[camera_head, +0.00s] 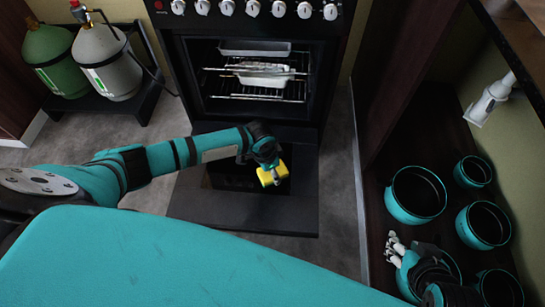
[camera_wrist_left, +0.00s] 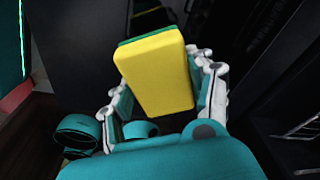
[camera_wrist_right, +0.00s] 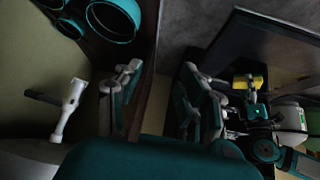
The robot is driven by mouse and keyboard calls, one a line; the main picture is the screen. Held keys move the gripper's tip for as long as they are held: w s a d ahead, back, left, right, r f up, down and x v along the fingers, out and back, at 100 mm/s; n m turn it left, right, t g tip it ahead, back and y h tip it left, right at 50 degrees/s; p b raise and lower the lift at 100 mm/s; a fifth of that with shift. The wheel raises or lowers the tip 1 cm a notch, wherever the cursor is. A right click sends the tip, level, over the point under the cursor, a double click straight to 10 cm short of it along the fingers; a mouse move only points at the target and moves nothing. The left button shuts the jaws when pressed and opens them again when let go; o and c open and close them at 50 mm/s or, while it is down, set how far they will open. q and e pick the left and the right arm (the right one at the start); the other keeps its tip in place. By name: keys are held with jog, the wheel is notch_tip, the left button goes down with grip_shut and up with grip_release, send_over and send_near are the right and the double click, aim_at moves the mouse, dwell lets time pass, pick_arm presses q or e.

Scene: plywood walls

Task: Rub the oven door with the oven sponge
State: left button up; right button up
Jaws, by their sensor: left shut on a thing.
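The oven (camera_head: 190,75) stands against the back wall. Its door (camera_head: 240,212) is folded down flat in front of it. My left gripper (camera_head: 268,168) is over the door and shut on the yellow sponge (camera_head: 273,175). The left wrist view shows the sponge (camera_wrist_left: 157,75) with its green backing between the white and teal fingers. I cannot tell whether the sponge touches the door. My right gripper (camera_head: 402,250) is far to the right, by the teal pots. In the right wrist view its fingers (camera_wrist_right: 165,100) are spread apart with nothing between them.
Several teal pots (camera_head: 388,203) stand on the dark shelf at right. Two gas cylinders (camera_head: 103,65) stand on a black stand at left. Racks with trays (camera_head: 258,97) fill the oven. Grey floor lies beside the door.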

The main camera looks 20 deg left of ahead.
pick_arm(q)
jog(key=shift+r+p, duration=0.55)
jog(key=shift+p, duration=0.05)
jog(key=shift+r+p, duration=0.35)
jog(key=shift+p, duration=0.05)
jog(key=shift+r+p, duration=0.45)
jog(key=shift+p, duration=0.05)
jog(key=shift+r+p, duration=0.45)
jog(key=shift+p, duration=0.1)
pick_arm(e)
jog(key=s+d+f+g+h, duration=0.1)
jog(key=s+d+f+g, duration=0.1)
jog(key=s+f+g, duration=0.1)
jog(key=s+g, duration=0.1)
jog(key=s, duration=0.1)
jog(key=shift+s, duration=0.4)
jog(key=shift+d, duration=0.1)
